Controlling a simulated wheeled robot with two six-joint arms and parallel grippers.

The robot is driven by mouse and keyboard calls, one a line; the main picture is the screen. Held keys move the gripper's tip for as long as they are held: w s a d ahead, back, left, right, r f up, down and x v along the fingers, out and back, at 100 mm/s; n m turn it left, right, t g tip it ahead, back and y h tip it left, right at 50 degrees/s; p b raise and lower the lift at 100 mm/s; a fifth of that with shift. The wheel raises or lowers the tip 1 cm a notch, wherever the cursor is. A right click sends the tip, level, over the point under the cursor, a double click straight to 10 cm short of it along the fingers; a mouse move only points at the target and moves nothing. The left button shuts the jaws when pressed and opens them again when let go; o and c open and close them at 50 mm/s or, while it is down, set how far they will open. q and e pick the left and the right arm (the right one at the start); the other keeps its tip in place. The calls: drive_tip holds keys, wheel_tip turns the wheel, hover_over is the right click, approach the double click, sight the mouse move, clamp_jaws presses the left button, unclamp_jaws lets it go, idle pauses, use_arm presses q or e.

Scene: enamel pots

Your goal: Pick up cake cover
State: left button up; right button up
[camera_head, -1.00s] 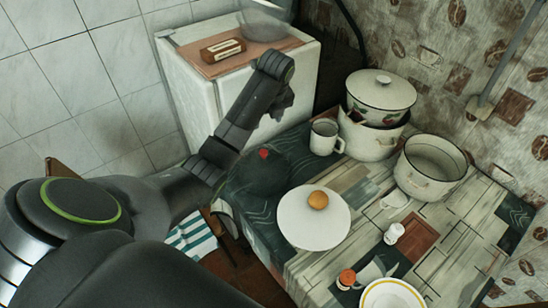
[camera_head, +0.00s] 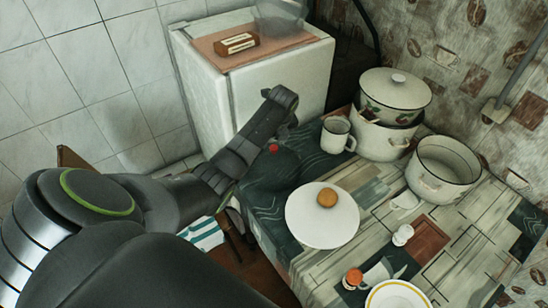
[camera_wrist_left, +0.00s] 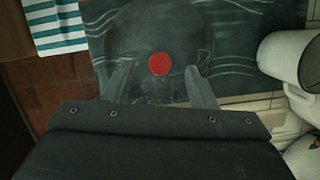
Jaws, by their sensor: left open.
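The cake cover (camera_head: 268,168) is a see-through dome with a red knob (camera_head: 273,148), standing on the dark left part of the patterned tablecloth. Its clear wall is hard to make out against the dark cloth. In the left wrist view the cover (camera_wrist_left: 135,35) shows as a faint round outline around the red knob (camera_wrist_left: 159,63). My left gripper (camera_head: 284,130) is open and empty just above the knob. In the wrist view its fingers (camera_wrist_left: 158,72) stand on either side of the knob, apart from it. My right gripper is not in view.
A white plate with a bun (camera_head: 327,198) lies right of the cover. A white mug (camera_head: 337,136), a lidded pot (camera_head: 393,90) and an open pot (camera_head: 443,168) stand behind and right. Shakers stand farther forward. A white cabinet (camera_head: 240,95) stands behind the arm.

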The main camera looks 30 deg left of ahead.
sight(274, 147)
use_arm(q)
drive_tip(key=shift+d+x, duration=0.2)
drive_tip(key=shift+x, duration=1.8)
drive_tip(key=shift+s, duration=0.15)
clamp_jaws()
